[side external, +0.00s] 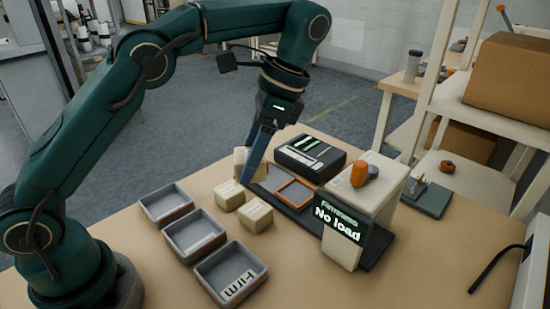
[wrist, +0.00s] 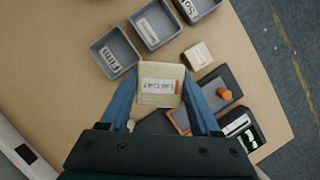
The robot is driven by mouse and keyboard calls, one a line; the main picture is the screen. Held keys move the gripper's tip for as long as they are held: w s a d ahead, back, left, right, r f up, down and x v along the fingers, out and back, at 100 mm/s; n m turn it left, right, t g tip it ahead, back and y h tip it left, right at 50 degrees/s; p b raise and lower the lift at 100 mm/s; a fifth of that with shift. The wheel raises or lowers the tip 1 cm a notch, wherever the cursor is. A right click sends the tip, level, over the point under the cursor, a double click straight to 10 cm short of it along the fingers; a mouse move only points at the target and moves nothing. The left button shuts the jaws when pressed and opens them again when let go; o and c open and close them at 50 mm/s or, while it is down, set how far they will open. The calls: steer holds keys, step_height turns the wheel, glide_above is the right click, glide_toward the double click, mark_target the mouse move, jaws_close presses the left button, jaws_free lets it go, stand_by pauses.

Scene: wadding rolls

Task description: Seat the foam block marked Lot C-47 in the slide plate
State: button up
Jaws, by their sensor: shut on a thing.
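My gripper (side external: 250,168) is shut on a cream foam block (side external: 241,160). In the wrist view the block (wrist: 160,78) sits between the two blue fingers, its white label facing the camera and reading about "Lot C47", with an orange mark beside it. The side external view shows it held above the table, to the left of the slide plate. The slide plate (side external: 295,191) has an orange-edged square recess, which looks empty, and lies on a dark rail. In the wrist view its orange edge (wrist: 178,122) is partly hidden by a finger.
Two more labelled foam blocks (side external: 229,195) (side external: 256,215) stand on the table. Three grey trays, one marked Firm (side external: 230,273), line the left. A press (side external: 350,210) reading "No load" stands over the rail's right part; a black box (side external: 310,155) is behind.

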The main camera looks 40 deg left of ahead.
steer(key=n, duration=0.1)
steer(key=n+h, duration=0.1)
steer(key=n, duration=0.1)
steer(key=s+n, duration=0.1)
steer(key=shift+d+r+n+g+h, duration=0.3)
steer(key=shift+d+n+g, duration=0.05)
steer(key=shift+n+g, duration=0.05)
steer(key=shift+w+d+r+n+h, duration=0.15)
steer(key=shift+n+h, duration=0.25)
steer(key=shift+n, duration=0.7)
steer(key=shift+w+d+n+h, duration=0.15)
steer(key=shift+n+h, duration=0.1)
steer(key=shift+n, duration=0.3)
steer(key=shift+w+d+n+h, duration=0.15)
steer(key=shift+n+h, duration=0.1)
steer(key=shift+n, duration=0.3)
steer(key=w+a+f+n+t+h, duration=0.1)
steer(key=w+f+n+t+h, duration=0.2)
steer(key=w+n, duration=0.7)
step_height(320, 180, down, 2)
steer(key=n, duration=0.4)
steer(key=shift+w+f+h, duration=0.25)
steer(key=shift+h, duration=0.15)
steer(key=shift+w+n, duration=0.1)
steer(key=shift+n, duration=0.2)
